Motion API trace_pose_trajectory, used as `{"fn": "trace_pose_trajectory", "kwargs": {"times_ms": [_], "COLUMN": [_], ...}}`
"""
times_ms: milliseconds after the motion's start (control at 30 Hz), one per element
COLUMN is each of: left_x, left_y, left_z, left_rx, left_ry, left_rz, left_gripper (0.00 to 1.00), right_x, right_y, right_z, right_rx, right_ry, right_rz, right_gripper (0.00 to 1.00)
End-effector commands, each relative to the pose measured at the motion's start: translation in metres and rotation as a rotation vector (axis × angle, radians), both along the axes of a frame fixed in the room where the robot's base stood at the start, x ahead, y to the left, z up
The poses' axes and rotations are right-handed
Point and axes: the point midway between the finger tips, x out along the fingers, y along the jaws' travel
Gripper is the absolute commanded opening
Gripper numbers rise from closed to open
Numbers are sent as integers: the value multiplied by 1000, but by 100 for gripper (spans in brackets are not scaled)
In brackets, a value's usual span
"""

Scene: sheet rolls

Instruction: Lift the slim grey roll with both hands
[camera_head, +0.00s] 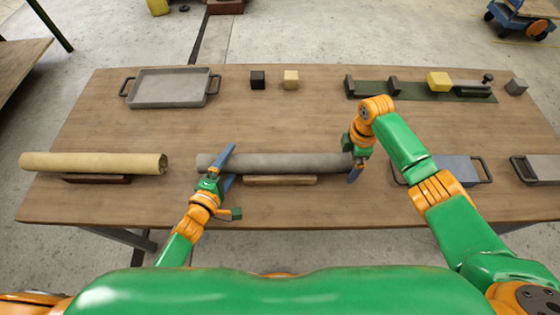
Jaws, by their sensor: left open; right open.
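The slim grey roll (285,163) lies level in the middle of the table, across a low wooden rest (280,180). My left gripper (228,164) is open at the roll's left part, with its blue fingers angled over and beside it. My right gripper (357,168) is at the roll's right end. Its fingers point down there, and its wrist hides that end of the roll. I cannot tell whether either gripper touches the roll.
A thicker tan roll (95,163) lies on a dark rest at the left. A grey tray (170,88), a black cube (257,80) and a cream cube (291,79) stand farther back. A blue-grey tray (452,169) is behind my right arm.

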Motion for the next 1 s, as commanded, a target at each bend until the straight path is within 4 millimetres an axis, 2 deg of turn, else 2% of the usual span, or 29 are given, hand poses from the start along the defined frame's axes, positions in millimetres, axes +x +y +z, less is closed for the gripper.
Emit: {"fn": "trace_pose_trajectory", "kwargs": {"times_ms": [233, 267, 600, 633, 1000], "left_x": [1, 1, 0, 0, 1], "left_y": [0, 0, 0, 0, 0], "left_z": [0, 0, 0, 0, 5], "left_rx": [0, 0, 0, 0, 0], "left_ry": [0, 0, 0, 0, -3], "left_rz": [0, 0, 0, 0, -1], "left_gripper": [100, 95, 3, 0, 0], "right_x": [0, 0, 0, 0, 1], "right_y": [0, 0, 0, 0, 0], "right_z": [-1, -1, -1, -1, 5], "right_rx": [0, 0, 0, 0, 1], "right_ry": [0, 0, 0, 0, -2], "right_rz": [0, 0, 0, 0, 0], "right_gripper": [100, 95, 3, 0, 0]}}
